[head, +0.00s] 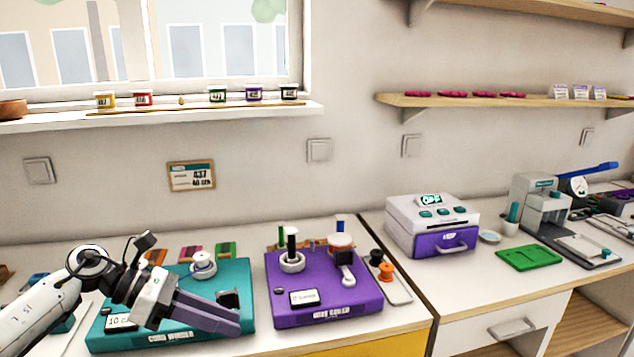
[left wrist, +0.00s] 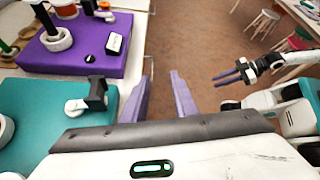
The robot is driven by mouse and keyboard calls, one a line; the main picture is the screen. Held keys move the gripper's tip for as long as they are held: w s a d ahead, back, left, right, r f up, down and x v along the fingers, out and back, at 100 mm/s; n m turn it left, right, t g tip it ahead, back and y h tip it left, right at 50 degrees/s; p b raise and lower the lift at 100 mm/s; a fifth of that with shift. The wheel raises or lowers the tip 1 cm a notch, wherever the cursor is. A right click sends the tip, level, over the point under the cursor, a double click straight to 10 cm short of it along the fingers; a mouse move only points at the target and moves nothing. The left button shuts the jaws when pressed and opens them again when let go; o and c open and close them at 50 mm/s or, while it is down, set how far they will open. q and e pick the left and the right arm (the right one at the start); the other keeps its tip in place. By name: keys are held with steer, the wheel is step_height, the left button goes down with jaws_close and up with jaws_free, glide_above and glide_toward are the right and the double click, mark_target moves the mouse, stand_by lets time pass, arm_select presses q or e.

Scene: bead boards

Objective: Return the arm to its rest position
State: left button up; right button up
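My left arm comes in from the left in the head view. Its gripper (head: 238,323) is over the front right part of the teal board (head: 112,342). In the left wrist view the two purple fingers of this gripper (left wrist: 161,98) stand apart with nothing between them, over the bench edge and floor. My right gripper (left wrist: 228,78) shows only in the left wrist view, at upper right, out over the floor. Its two purple fingers look apart and empty.
A purple board (head: 325,313) with a white ring and post stands right of the teal one. Beyond are a tray with orange and black spools (head: 386,272), a white and purple machine (head: 432,225) and a green mat (head: 530,257). Stools (left wrist: 262,22) stand on the floor.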

arm_select(q)
steer(key=s+d+f+n+t+h, duration=0.25)
steer(key=d+n+t+h, duration=0.3)
steer(key=d+n, duration=0.5)
steer(key=s+a+f+n+t+y, duration=0.2)
steer(key=s+f+n+y, duration=0.3)
steer(key=n, duration=0.5)
steer(key=s+a+f+n+t+y, duration=0.2)
steer(key=a+f+n+y, duration=0.1)
steer(key=f+n, duration=0.5)
steer(key=s+a+f+n+t+y, duration=0.25)
steer(key=s+f+n+y, duration=0.2)
steer(key=n, duration=0.65)
steer(key=s+a+f+n+g+y, duration=0.2)
steer(key=s+f+n+g, duration=0.3)
steer(key=s+f, duration=0.6)
steer(key=s+n, duration=0.2)
steer(key=s, duration=0.1)
steer(key=shift+a, duration=0.3)
